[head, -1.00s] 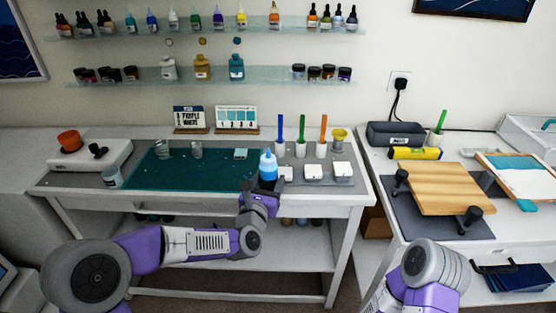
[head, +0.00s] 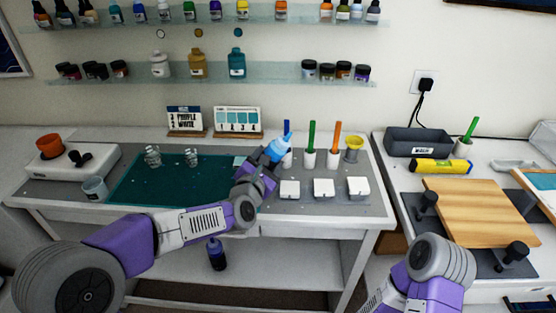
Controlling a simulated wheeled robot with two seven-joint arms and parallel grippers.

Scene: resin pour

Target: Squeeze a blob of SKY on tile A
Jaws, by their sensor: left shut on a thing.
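My left gripper (head: 258,176) is shut on a blue squeeze bottle (head: 279,149). The bottle is tilted above the back of the workbench, near the mat's right edge. Where its nozzle points is hard to tell. A small pale tile (head: 239,160) lies on the teal mat (head: 150,185), partly hidden by the gripper. Three white square blocks (head: 289,188), (head: 323,187), (head: 358,187) stand in a row on the grey strip at right. No tile letter is readable. My right gripper is out of view; only part of its arm shows at the lower right.
Blue, green and orange-handled tools (head: 310,140) in white holders and a yellow cup (head: 353,147) stand behind the blocks. Clear cups (head: 152,156) stand on the mat. A scale (head: 105,160) is at left. A wooden board (head: 480,212) lies on the right table.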

